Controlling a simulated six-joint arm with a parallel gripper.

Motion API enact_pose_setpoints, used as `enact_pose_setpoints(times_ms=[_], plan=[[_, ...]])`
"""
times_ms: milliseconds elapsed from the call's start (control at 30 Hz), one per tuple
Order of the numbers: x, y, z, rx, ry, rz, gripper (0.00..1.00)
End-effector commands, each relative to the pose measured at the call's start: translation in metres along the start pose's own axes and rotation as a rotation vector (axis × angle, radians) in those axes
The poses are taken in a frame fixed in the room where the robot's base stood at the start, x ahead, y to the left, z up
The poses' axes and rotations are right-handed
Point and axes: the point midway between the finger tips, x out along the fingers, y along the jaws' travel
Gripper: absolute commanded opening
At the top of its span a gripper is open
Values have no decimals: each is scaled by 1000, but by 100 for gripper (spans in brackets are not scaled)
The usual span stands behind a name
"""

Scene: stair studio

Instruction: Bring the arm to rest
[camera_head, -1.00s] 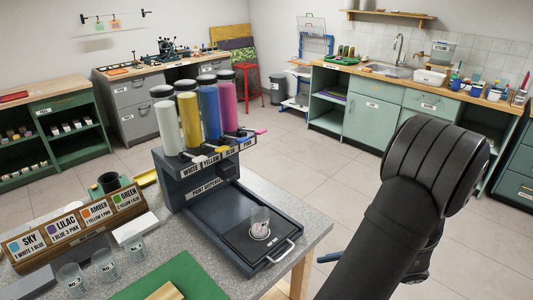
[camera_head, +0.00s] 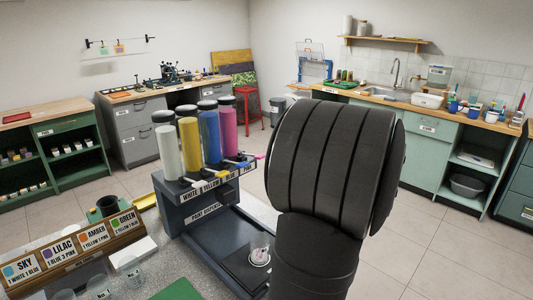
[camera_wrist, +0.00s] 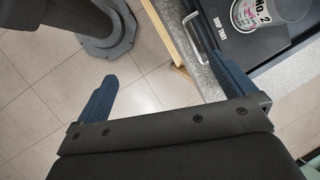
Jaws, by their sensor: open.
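My gripper (camera_wrist: 148,92) shows in the wrist view with its two blue fingers spread wide apart and nothing between them. It hangs over bare floor beside the table edge. In the head view my black arm stands large at the centre right, and the gripper itself is hidden. A clear cup labelled No. 2 (camera_wrist: 262,14) stands upright on the drip tray (camera_wrist: 218,62) of the paint dispenser, apart from the gripper. The cup also shows in the head view (camera_head: 260,250), holding a little pink.
The grey speckled table (camera_head: 217,280) bears the paint dispenser (camera_head: 205,222) with white, yellow, blue and pink cylinders. A recipe rack (camera_head: 75,245) and several clear cups stand at its left. Green cabinets (camera_head: 425,160) line the right wall. Open tiled floor (camera_head: 430,240) lies right of the table.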

Motion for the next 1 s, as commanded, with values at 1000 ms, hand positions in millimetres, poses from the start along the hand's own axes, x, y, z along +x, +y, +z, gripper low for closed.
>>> enact_pose_setpoints(times_ms=[1000], plan=[[-16, -64, 26, -298, 342, 63, 100]])
